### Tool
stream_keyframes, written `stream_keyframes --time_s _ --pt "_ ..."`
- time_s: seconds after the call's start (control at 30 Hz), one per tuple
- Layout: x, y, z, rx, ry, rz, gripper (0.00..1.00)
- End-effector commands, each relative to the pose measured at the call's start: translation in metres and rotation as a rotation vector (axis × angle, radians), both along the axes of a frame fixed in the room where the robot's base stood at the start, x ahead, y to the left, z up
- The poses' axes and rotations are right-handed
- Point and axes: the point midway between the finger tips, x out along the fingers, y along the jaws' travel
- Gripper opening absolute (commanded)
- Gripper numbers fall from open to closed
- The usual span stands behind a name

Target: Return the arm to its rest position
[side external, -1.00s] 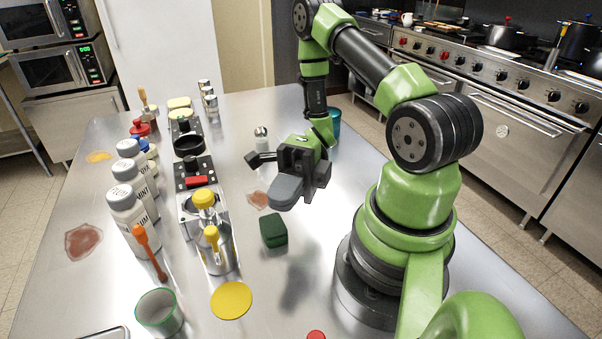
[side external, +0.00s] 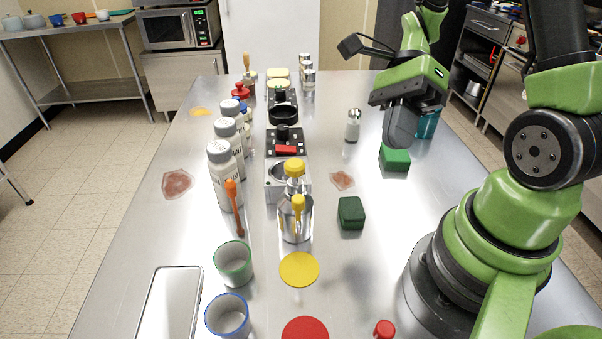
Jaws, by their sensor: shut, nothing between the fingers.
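My gripper (side external: 402,122) is in the right half of the side external view, raised above the steel table (side external: 370,270). Its jaws are shut and hold nothing. It points down over the table, with a green block (side external: 395,158) showing just below and behind it. I cannot tell the exact gap between them. A teal cup (side external: 428,124) stands just right of the gripper, partly hidden by it. A second, darker green block (side external: 351,213) lies nearer the camera, apart from the gripper.
A silver-topped shaker (side external: 353,125) stands left of the gripper. Cups (side external: 233,263) and a tray (side external: 168,305) are at front.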

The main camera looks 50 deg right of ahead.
Motion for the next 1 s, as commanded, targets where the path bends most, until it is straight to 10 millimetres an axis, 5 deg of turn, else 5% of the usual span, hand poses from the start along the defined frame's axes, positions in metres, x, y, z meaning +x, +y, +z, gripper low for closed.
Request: stream_keyframes --time_s 0.6,1.0 --pt "-0.015 0.038 0.106 -0.637 -1.33 1.186 0.0" --pt "-0.022 0.043 0.124 -0.76 -1.532 1.367 0.0"
